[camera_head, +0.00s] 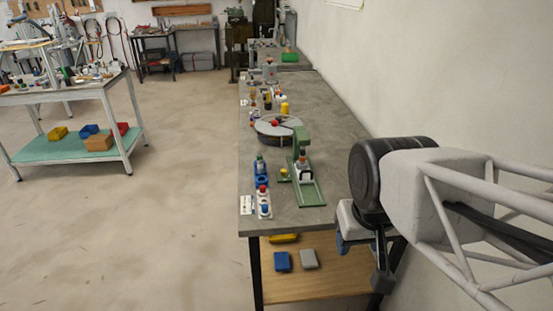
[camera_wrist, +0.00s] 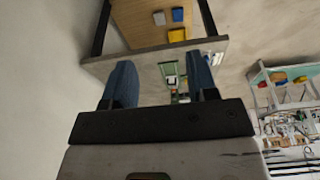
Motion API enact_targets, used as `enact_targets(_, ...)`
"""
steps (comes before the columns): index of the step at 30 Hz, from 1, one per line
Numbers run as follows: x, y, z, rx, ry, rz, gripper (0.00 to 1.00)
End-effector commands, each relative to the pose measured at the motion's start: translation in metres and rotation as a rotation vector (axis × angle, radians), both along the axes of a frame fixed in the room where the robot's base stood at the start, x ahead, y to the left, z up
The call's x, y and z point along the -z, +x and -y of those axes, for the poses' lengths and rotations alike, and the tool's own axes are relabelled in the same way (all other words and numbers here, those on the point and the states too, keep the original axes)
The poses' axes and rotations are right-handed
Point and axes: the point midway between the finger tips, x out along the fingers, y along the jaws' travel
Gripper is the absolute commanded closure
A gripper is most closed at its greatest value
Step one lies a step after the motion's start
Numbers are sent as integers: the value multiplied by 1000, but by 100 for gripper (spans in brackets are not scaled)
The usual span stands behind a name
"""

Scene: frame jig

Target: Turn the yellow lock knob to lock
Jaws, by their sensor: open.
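The yellow lock knob (camera_head: 284,171) is a small round piece on a green plate, at the left side of the green frame jig (camera_head: 309,190) on the grey bench. Its turn angle is too small to read. An upright part with an orange-red top stands in the jig. My gripper (camera_head: 362,262) is off the bench's near right corner, well apart from the knob. In the wrist view my gripper (camera_wrist: 160,64) shows two blue fingers spread wide with nothing between them. The jig (camera_wrist: 170,76) appears far beyond the fingers; the knob is hard to make out there.
On the grey bench (camera_head: 225,205) side, a button box (camera_head: 264,208) and a blue holder (camera_head: 262,181) stand left of the jig. A round turntable (camera_head: 270,128) lies behind it. The wall is close on the right. A lower shelf (camera_head: 320,284) holds coloured boxes.

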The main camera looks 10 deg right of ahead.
Motion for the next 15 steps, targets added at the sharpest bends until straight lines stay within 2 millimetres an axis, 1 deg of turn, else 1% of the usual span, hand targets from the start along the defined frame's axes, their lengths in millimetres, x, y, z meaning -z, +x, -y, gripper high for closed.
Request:
enact_targets(5, -4, 11, 0, 18, 4, -4, 47)
enact_targets(8, -7, 24, -1, 38, 9, -11, 47)
enact_targets(11, -12, 42, -1, 68, 17, -18, 47)
enact_targets(15, -19, 74, -2, 119, 29, -30, 47)
